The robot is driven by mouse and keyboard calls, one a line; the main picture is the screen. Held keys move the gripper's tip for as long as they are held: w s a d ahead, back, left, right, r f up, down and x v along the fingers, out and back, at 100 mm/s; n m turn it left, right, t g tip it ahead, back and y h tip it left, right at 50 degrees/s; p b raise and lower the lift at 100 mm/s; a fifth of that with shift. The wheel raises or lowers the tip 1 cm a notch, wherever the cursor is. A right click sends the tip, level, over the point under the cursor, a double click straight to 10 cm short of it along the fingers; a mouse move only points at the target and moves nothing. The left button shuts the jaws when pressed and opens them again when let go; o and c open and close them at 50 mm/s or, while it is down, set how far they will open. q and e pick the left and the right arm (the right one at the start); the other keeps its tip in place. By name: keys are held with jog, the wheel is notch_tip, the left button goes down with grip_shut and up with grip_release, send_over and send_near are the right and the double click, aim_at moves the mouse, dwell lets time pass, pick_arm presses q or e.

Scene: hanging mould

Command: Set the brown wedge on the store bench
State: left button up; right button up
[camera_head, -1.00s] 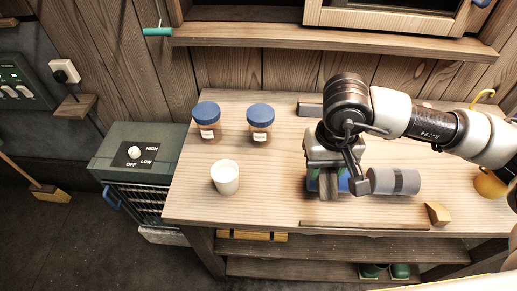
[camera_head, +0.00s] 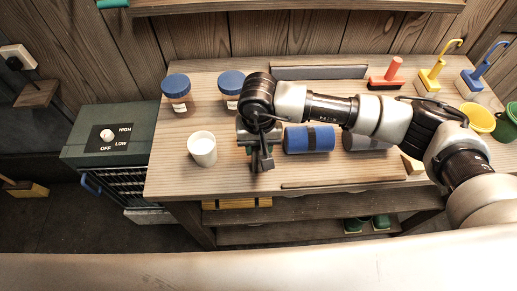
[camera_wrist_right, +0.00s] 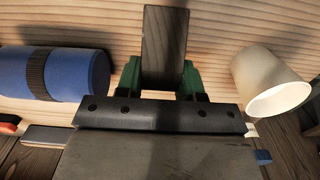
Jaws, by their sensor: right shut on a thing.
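The brown wedge (camera_head: 263,161) is a dark wooden piece held in my right gripper (camera_head: 258,157). In the right wrist view the wedge (camera_wrist_right: 165,47) sits between the green fingertips of that gripper (camera_wrist_right: 162,76), which is shut on it. It is over the wooden bench top (camera_head: 228,186), between the white cup (camera_head: 202,149) and the blue roll (camera_head: 309,139). I cannot tell whether the wedge touches the bench. My left gripper is not in view.
Two blue-lidded jars (camera_head: 177,92) stand at the back left. A grey roll (camera_head: 366,141) and a tan wedge (camera_head: 412,165) lie to the right. Red, yellow and blue tools (camera_head: 388,77) stand at the back right. The bench's front left is clear.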

aim_at(259, 154)
notch_tip(259, 154, down, 4)
jog(key=shift+r+p, duration=0.1)
jog(key=shift+p, duration=0.75)
jog(key=shift+f+b, duration=0.25)
jog(key=shift+b, duration=0.1)
jog(key=o, duration=0.9)
jog(key=shift+r, duration=0.1)
